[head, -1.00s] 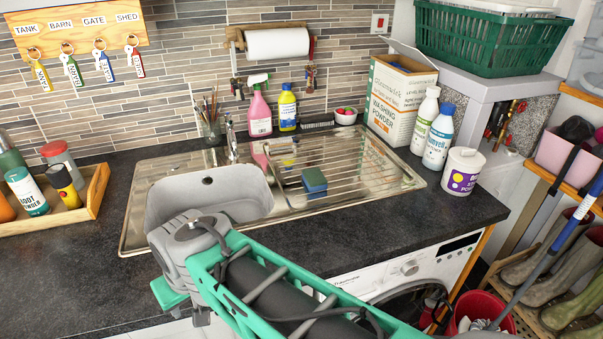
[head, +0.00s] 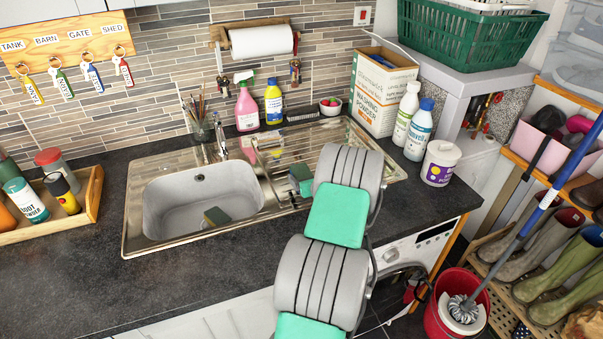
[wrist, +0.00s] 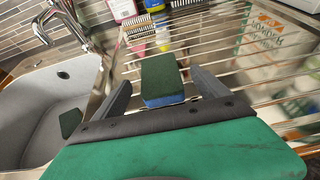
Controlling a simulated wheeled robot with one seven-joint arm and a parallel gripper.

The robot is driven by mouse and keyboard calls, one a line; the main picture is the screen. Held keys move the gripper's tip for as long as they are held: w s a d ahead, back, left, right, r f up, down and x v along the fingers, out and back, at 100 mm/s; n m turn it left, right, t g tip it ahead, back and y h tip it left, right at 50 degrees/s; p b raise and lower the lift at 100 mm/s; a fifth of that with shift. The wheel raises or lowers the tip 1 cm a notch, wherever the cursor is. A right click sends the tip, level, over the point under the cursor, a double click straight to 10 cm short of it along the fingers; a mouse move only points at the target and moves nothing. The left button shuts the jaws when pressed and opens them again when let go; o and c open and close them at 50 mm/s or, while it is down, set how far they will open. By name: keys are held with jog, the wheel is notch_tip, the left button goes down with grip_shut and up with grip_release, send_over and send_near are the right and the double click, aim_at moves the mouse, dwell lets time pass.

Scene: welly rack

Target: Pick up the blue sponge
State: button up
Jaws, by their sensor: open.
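The blue sponge (wrist: 162,98) has a dark green top and stands on the ribbed metal drainer. In the wrist view it lies ahead of my gripper (wrist: 160,79), between the two grey fingers. The fingers are apart, with a visible gap on each side of the sponge. Neither finger clearly touches it. In the head view my arm covers most of the drainer there, so the sponge and fingertips cannot be made out clearly.
A second sponge (head: 216,216), yellowish with a dark green top, lies in the sink basin (head: 170,208). The tap (head: 220,138) stands left of the drainer. A pink spray bottle (head: 247,107), a yellow bottle (head: 273,104) and a washing powder box (head: 378,98) line the back.

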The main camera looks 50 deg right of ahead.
aim_at(302, 173)
jog(key=p+x, duration=0.1)
jog(key=x, duration=0.3)
jog(key=shift+w+d+f+p, duration=0.15)
jog(key=shift+w+p, duration=0.15)
jog(key=shift+p, duration=0.05)
jog(key=shift+c, duration=0.4)
jog(key=c, duration=1.3)
